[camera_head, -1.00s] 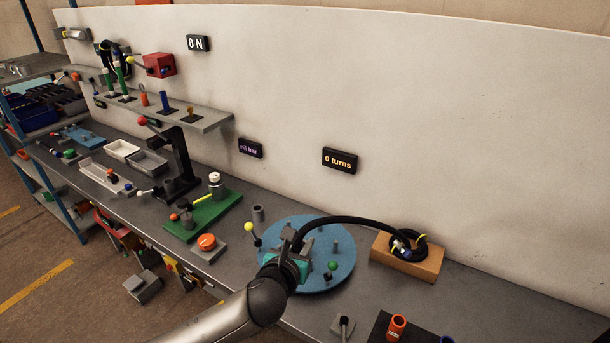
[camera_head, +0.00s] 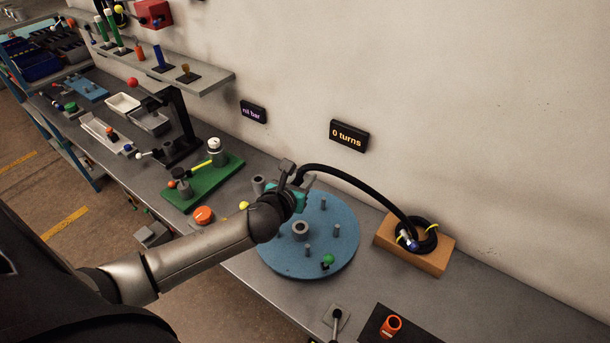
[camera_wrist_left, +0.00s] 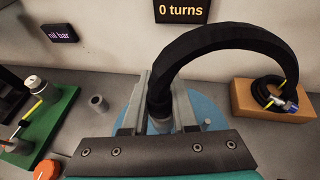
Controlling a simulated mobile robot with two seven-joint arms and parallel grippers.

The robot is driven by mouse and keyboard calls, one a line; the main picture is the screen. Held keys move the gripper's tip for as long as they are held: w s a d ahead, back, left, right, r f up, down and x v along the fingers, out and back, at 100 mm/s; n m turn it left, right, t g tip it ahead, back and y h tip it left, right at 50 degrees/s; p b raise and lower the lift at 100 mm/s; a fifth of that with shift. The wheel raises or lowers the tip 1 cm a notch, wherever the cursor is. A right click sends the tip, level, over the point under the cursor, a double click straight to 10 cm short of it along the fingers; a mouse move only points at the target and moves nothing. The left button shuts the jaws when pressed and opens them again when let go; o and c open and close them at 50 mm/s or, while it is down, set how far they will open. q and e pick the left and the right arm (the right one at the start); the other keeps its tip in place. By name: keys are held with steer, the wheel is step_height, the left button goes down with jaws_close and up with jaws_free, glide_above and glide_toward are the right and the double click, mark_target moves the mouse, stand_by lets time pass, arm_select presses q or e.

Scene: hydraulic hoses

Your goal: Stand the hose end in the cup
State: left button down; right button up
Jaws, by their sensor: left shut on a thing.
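The black hose (camera_head: 356,180) arches from my left gripper (camera_head: 290,174) to a coil on an orange-brown block. In the left wrist view my left gripper (camera_wrist_left: 160,112) is shut on the hose (camera_wrist_left: 212,42) near its end. The grey metal hose end (camera_wrist_left: 161,125) points down between the fingers, above the blue disc. A small grey open cup (camera_head: 258,184) stands on the bench just left of the gripper and apart from it. The cup also shows in the left wrist view (camera_wrist_left: 98,103), left of the fingers. My right gripper is out of view.
The blue round disc (camera_head: 338,262) carries several grey posts and a grey ring (camera_head: 300,230). The hose coil sits on the block (camera_head: 428,260) at right. A green board (camera_head: 226,175) with fittings lies left of the cup.

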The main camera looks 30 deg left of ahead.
arm_select(q)
step_height(320, 180, down, 6)
steer(key=b, duration=0.3)
steer(key=shift+w+b, duration=0.1)
steer(key=shift+b, duration=0.3)
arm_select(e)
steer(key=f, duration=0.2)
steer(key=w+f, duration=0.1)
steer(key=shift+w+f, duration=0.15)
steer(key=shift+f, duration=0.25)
arm_select(q)
steer(key=shift+r+p, duration=0.1)
steer(key=shift+p, duration=0.55)
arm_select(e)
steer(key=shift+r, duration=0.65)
arm_select(q)
steer(key=shift+f+b, duration=2.15)
steer(key=shift+f, duration=0.5)
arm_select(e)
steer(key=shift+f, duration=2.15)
arm_select(q)
steer(key=c, duration=0.6)
jaws_free()
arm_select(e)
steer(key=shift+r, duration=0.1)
